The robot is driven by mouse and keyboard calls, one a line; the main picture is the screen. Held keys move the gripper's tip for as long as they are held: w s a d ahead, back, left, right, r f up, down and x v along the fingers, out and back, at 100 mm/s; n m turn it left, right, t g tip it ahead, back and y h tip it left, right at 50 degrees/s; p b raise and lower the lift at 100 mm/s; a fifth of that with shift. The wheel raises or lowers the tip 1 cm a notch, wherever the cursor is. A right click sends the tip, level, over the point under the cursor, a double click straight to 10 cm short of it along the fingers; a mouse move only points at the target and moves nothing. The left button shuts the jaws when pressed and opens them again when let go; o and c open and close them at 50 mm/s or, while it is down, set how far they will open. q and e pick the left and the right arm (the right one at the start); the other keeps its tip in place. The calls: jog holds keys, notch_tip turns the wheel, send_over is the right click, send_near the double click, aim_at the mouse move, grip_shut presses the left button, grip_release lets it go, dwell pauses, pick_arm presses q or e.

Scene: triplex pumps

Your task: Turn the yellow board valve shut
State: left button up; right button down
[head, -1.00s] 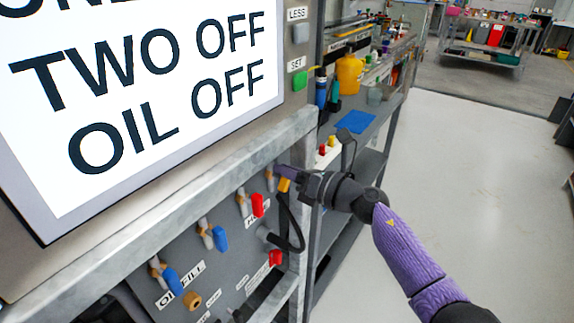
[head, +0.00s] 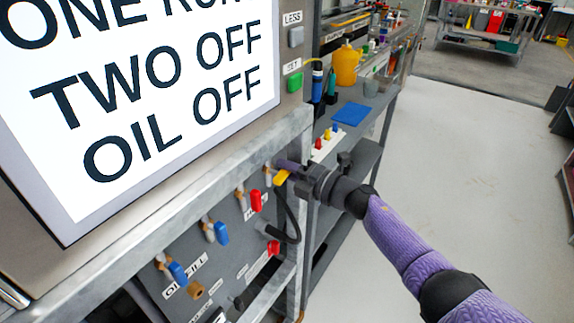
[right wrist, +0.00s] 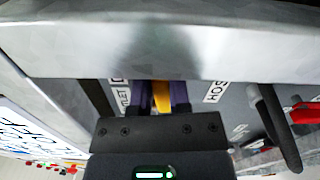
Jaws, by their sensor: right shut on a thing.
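The yellow board valve (head: 282,177) is at the upper right end of the row of valves on the grey board. Its yellow handle slants down to the left in the head view. My right gripper (head: 287,167) is at this valve, its purple fingers shut on the handle. In the right wrist view the yellow handle (right wrist: 161,97) shows between the two purple fingers, partly hidden by the gripper body. My left gripper is in neither view.
A red-handled valve (head: 256,200) and blue-handled valves (head: 221,233) lie to the left on the same board. A metal rail (head: 215,180) runs above. The floor at right is clear.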

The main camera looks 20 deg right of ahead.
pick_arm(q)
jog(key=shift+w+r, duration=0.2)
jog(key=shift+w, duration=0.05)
pick_arm(e)
jog(key=shift+f+m, duration=0.15)
jog(key=shift+m, duration=0.75)
jog(key=shift+f, duration=0.1)
jog(key=c, duration=0.6)
grip_release()
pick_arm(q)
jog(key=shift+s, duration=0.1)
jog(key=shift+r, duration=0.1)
pick_arm(e)
jog(key=shift+d, duration=0.1)
pick_arm(q)
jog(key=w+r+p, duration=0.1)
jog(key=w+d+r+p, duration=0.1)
jog(key=p, duration=0.1)
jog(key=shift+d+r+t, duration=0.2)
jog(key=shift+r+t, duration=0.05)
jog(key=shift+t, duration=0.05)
pick_arm(e)
jog(key=v, duration=1)
